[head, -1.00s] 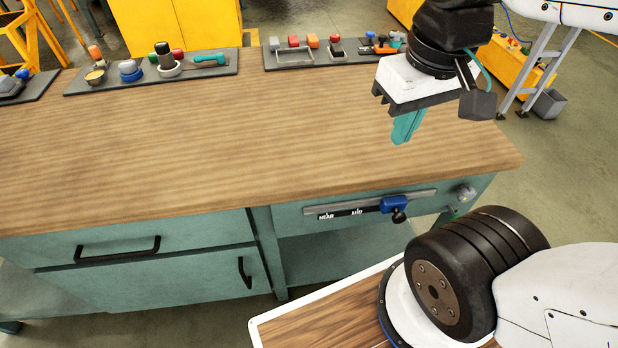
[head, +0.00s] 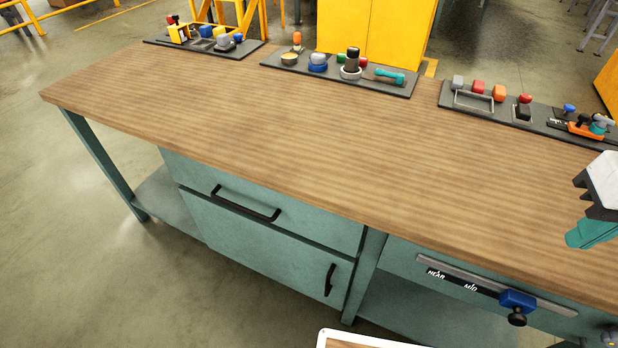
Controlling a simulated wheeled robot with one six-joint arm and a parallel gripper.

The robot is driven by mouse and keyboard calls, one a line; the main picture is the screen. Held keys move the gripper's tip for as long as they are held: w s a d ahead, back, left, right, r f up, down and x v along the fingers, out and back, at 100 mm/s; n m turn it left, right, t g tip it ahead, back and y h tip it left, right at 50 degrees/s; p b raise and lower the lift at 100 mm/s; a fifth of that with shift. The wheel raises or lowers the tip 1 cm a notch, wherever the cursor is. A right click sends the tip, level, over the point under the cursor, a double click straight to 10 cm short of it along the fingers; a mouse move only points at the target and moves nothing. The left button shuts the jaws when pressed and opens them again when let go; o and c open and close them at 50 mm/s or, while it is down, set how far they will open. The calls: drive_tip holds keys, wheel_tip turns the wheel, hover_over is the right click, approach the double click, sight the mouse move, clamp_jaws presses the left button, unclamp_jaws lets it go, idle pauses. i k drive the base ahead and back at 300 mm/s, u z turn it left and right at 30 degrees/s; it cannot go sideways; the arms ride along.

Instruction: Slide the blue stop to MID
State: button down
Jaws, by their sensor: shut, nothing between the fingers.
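The blue stop (head: 517,299) sits on a grey rail (head: 552,302) on the front of the workbench, with a black knob below it. It stands to the right of the MID label (head: 470,287); the NEAR label (head: 436,274) is further left. Any label at the stop's right is not visible. My gripper (head: 580,238), with teal fingers, is at the right edge of the head view, partly cut off. It is shut and empty, above the bench top and apart from the stop.
The wooden bench top (head: 250,140) is mostly clear. Dark trays with small parts line its back edge, such as the middle tray (head: 400,88). A drawer handle (head: 246,204) and a door handle (head: 330,280) stick out of the front, left of the rail.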

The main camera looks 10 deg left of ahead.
sight(520, 303)
drive_tip(key=z, duration=1.85)
drive_tip(key=k, duration=1)
drive_tip(key=u, duration=1.85)
